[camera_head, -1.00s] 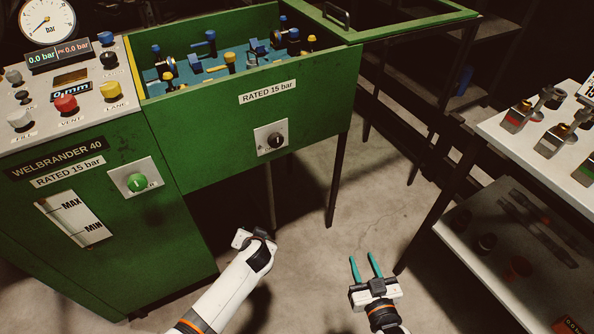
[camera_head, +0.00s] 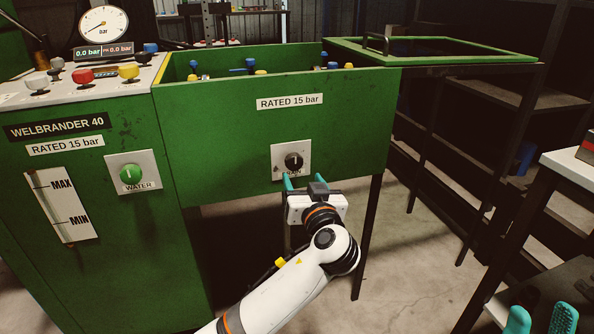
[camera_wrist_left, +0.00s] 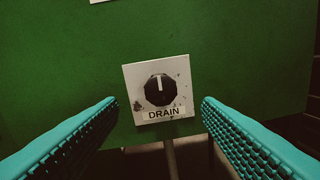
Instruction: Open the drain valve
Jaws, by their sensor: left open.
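The drain valve is a round black knob (camera_head: 294,161) on a square pale plate on the green tank front. In the left wrist view the knob (camera_wrist_left: 160,89) has its white line upright, and the plate reads DRAIN. My left gripper (camera_head: 304,182) is open and empty, its teal fingertips near the plate's lower edge in the head view. In the wrist view its fingers (camera_wrist_left: 158,115) lie either side of the plate, with the knob ahead between them; contact is not seen. My right gripper (camera_head: 541,319) shows only two teal fingers, apart, at the bottom right.
A green WATER knob (camera_head: 131,175) sits on the cabinet to the left. Red, yellow and other buttons line the console top (camera_head: 90,85); the gauge display reads 0.0 bar. The open green lid (camera_head: 480,58) extends right. A shelf unit (camera_head: 570,162) stands near my right gripper.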

